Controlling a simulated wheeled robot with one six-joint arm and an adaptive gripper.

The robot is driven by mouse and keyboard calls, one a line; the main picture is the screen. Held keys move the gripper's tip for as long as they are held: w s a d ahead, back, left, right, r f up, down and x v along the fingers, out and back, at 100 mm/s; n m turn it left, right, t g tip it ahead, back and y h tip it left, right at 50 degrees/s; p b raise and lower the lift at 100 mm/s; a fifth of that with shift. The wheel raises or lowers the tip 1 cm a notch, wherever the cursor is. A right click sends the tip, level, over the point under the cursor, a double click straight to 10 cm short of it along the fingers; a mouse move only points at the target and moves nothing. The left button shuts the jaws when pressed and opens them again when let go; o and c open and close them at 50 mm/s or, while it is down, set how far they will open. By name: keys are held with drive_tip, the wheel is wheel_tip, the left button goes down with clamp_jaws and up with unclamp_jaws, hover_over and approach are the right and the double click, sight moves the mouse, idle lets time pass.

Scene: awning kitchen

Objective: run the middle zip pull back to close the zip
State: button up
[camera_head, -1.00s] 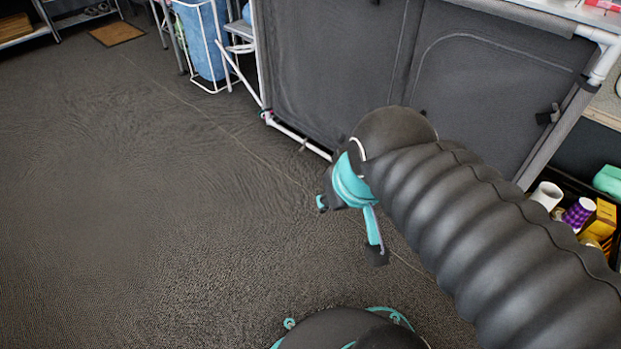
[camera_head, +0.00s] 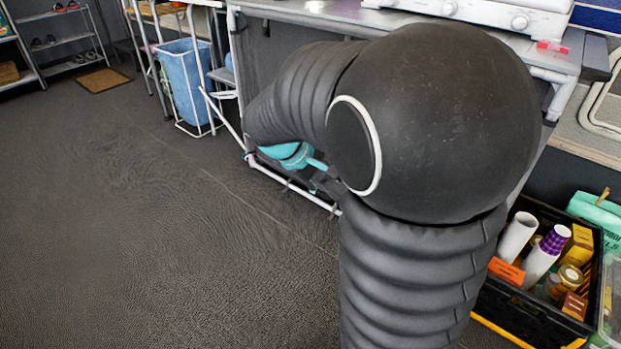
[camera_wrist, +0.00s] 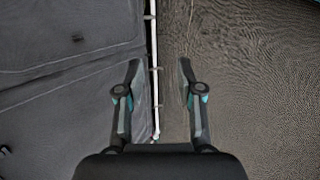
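A dark grey fabric panel (camera_head: 262,50) hangs on a white-framed unit, mostly hidden behind my arm in the head view. In the wrist view the fabric (camera_wrist: 40,60) fills the left side, with a seam or zip line running across it. A small dark tab (camera_wrist: 78,38) sits on the upper fabric; another (camera_wrist: 5,150) shows at the left edge. I cannot tell whether either is the middle zip pull. My gripper (camera_wrist: 159,66) is open and empty, pointing along the unit's bottom edge beside the fabric. Its fingertips are mostly hidden in the head view.
A white rail (camera_wrist: 154,70) shows between my fingers; I cannot tell its distance. A blue laundry bag (camera_head: 187,85) in a white frame stands to the left. A black crate (camera_head: 535,318) of goods sits at right. The dark floor (camera_head: 130,220) is clear at left.

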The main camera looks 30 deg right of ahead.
drive_tip(key=w+d+f+n+h+p, duration=0.1)
drive_tip(key=w+d+f+n+h, duration=0.3)
drive_tip(key=w+d+f, duration=0.45)
drive_tip(key=w+d+f+n+h+p, duration=0.1)
drive_tip(key=w+d+f+n+h, duration=0.35)
drive_tip(key=w+f, duration=0.55)
drive_tip(key=f+n+t, duration=0.2)
drive_tip(key=f+n, duration=0.1)
drive_tip(key=f, duration=0.6)
drive_tip(key=w+d+f+n+t+h, duration=0.1)
drive_tip(key=f+n+t, duration=0.1)
drive_tip(key=f, duration=0.8)
drive_tip(key=f+n+t+p, duration=0.1)
drive_tip(key=f+n+t, duration=0.2)
drive_tip(key=f, duration=0.6)
drive_tip(key=shift+w+d+f+n, duration=0.2)
drive_tip(key=shift+d+n, duration=0.15)
drive_tip(key=shift+n, duration=0.6)
drive_tip(key=x, duration=0.6)
drive_tip(key=b+x, duration=0.1)
drive_tip(key=x, duration=0.6)
drive_tip(key=shift+d+r, duration=0.15)
drive_tip(key=shift+d, duration=0.15)
clamp_jaws()
